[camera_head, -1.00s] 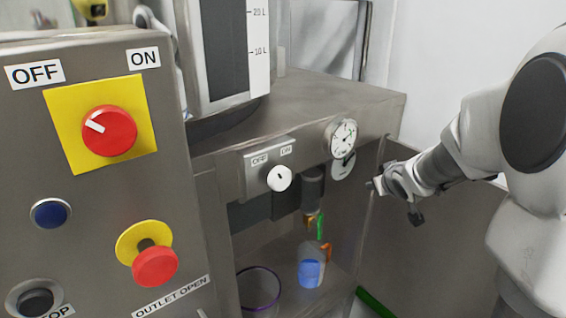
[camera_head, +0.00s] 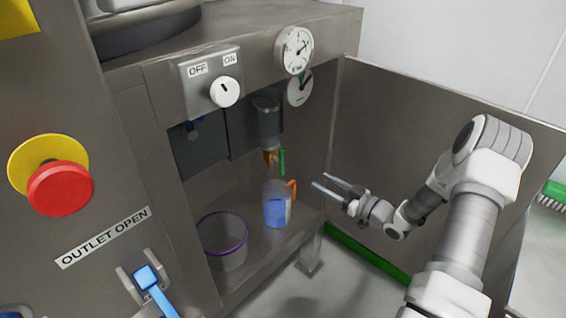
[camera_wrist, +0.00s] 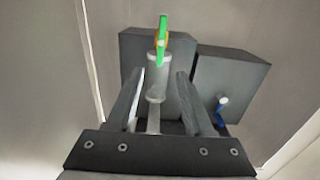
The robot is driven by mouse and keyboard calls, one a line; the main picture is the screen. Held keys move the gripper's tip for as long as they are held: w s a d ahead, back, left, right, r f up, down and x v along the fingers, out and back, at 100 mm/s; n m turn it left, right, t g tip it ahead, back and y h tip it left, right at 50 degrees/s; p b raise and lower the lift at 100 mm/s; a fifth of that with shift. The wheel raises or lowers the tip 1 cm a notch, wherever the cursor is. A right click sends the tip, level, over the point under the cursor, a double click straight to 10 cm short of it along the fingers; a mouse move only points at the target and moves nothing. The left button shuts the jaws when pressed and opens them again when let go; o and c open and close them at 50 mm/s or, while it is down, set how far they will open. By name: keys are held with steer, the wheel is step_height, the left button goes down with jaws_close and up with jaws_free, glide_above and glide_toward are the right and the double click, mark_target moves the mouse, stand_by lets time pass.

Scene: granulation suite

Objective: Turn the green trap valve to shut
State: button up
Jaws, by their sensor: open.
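The green trap valve handle (camera_head: 282,161) stands lengthwise up and down beside a brass valve body (camera_head: 269,156), under a dark cylindrical trap (camera_head: 267,122) inside the open bay. My gripper (camera_head: 320,182) is open and empty, to the right of the green handle and slightly lower in the picture, apart from it. Its two fingers point left toward the bay. In the wrist view, the green handle (camera_wrist: 162,40) shows upright beyond the fingers, near the top middle, with the pale trap body below it. Nothing is between the fingertips.
A jug with blue contents and an orange handle (camera_head: 277,212) stands below the valve. A purple-rimmed clear bucket (camera_head: 222,242) is left of it. A blue-handled valve (camera_head: 193,129) sits further back left. A panel (camera_head: 430,125) stands behind my arm.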

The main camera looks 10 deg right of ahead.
mark_target(283, 160)
steer(key=b+x, duration=0.3)
steer(key=x, duration=1.4)
steer(key=shift+w+a+r, duration=0.1)
steer(key=shift+a+r, duration=0.05)
jaws_close()
